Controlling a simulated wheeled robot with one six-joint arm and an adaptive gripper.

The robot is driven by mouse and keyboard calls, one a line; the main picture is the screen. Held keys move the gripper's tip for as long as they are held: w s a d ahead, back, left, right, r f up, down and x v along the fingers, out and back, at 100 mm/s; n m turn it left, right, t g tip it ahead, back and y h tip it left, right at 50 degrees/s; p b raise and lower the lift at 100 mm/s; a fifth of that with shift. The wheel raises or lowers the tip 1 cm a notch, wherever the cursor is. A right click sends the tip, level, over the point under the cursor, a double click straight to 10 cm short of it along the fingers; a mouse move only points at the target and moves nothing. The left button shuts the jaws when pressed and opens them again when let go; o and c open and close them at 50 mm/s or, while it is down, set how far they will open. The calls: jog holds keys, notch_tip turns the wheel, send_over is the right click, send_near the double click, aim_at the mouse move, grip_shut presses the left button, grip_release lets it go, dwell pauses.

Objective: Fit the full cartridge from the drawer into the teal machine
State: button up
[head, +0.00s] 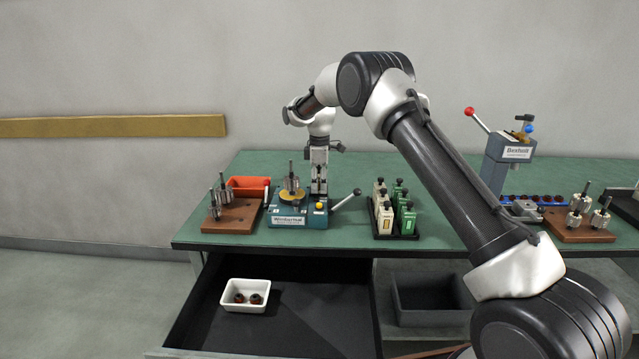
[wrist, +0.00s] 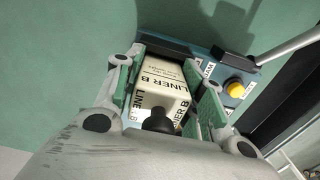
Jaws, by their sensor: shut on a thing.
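The teal machine (head: 299,222) stands on the green bench, with a yellow disc, a metal armature on top, a lever at its right and a yellow button. My gripper (head: 319,188) points down at the machine's back right in the head view. In the wrist view my gripper (wrist: 165,88) is shut on a cream cartridge (wrist: 160,82) lettered "LINER B" with a black knob. The cartridge is close beside the machine's body (wrist: 205,68); whether it sits in the machine is hidden. The drawer (head: 310,310) is open below; a white tray (head: 245,282) in it holds two small dark-red parts.
A rack (head: 397,235) of cream and green cartridges stands right of the lever (head: 346,199). A brown block (head: 230,218) with armatures and an orange bin (head: 248,184) are at left. A Bexholt press (head: 509,160) and another armature block (head: 580,232) are at right.

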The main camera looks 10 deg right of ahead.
jog(key=o, duration=1.2)
jog(key=shift+f, duration=0.1)
jog(key=shift+r, duration=2.3)
